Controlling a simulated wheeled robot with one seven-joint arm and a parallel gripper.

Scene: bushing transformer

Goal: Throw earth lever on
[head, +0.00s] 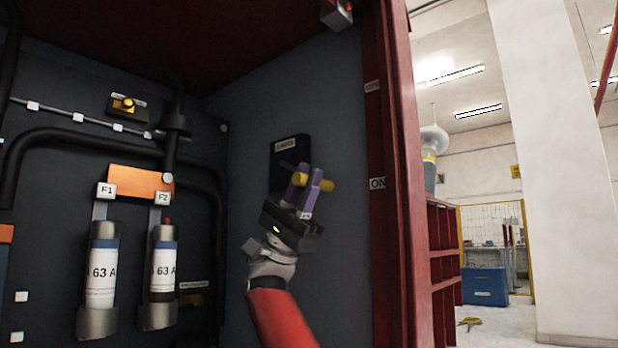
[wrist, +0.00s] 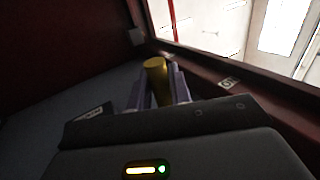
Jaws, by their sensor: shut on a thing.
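The earth lever is on the right inner wall of the cabinet, with a black base plate (head: 287,160) and a yellow handle (head: 327,185). My gripper (head: 306,181), with purple fingers, is shut on the yellow handle. In the head view the handle is about level with the ON label (head: 377,183), below the upper label (head: 372,87), which seems to read OFF. In the wrist view the yellow handle (wrist: 156,72) stands between the purple fingers. The lever's shaft is mostly hidden behind my gripper.
Two 63 A fuses (head: 103,275) stand left on the back wall, under an orange bar (head: 140,181). Black cables (head: 85,137) run around them. The red cabinet frame (head: 398,200) bounds the right side. Beyond it are red shelves and a blue box (head: 485,286).

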